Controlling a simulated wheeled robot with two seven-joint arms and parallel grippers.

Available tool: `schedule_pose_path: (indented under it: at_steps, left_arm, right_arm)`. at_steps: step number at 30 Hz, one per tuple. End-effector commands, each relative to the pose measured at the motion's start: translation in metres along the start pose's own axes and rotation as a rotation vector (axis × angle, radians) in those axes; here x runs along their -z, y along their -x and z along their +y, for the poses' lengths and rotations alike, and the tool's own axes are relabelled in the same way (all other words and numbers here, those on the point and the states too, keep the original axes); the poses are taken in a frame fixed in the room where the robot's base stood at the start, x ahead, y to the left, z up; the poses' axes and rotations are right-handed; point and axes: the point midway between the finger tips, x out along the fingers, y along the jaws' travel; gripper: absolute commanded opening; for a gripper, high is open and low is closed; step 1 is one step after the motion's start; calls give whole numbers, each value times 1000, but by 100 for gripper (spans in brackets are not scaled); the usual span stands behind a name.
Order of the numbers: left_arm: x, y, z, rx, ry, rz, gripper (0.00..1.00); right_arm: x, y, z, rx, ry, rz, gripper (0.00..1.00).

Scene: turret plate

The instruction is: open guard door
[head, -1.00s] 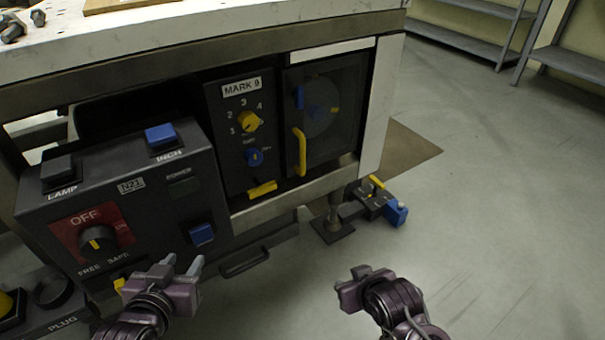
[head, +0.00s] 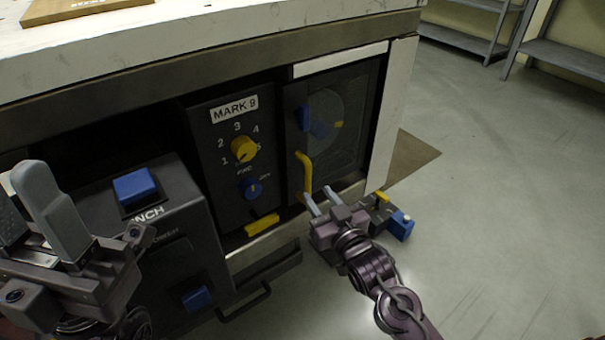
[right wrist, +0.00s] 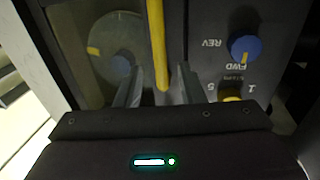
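The guard door (head: 345,120) is a dark framed, see-through panel at the right end of the bench front, and it looks shut. A turret disc shows behind it. Its yellow handle (head: 304,172) stands upright on the door's left side. My right gripper (head: 320,203) is at the handle's lower end. In the right wrist view the handle (right wrist: 157,45) runs between the two open fingers (right wrist: 160,92); I see gaps on both sides, and contact is unclear. My left gripper (head: 48,215) is raised at the left, fingers apart and empty.
The MARK 9 panel (head: 228,185) with yellow and blue knobs is left of the door. A control box (head: 165,215) with blue buttons stands further left. Open floor lies beyond.

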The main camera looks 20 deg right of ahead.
Motion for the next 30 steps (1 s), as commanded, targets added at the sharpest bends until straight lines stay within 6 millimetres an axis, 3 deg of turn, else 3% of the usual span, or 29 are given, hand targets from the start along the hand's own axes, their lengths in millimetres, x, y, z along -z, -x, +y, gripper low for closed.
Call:
schedule_pose_path:
  at_steps: [12, 24, 30]
  left_arm:
    - [-1, 11, 1, -12, -5, 22, 40]
    - [-1, 10, 2, -15, -5, 25, 40]
    - [-1, 10, 1, -15, -5, 25, 40]
  right_arm:
    - [-1, -59, 0, -1, 0, 1, 35]
    - [0, -67, 0, 0, 0, -3, 35]
    - [0, -67, 0, 0, 0, -3, 11]
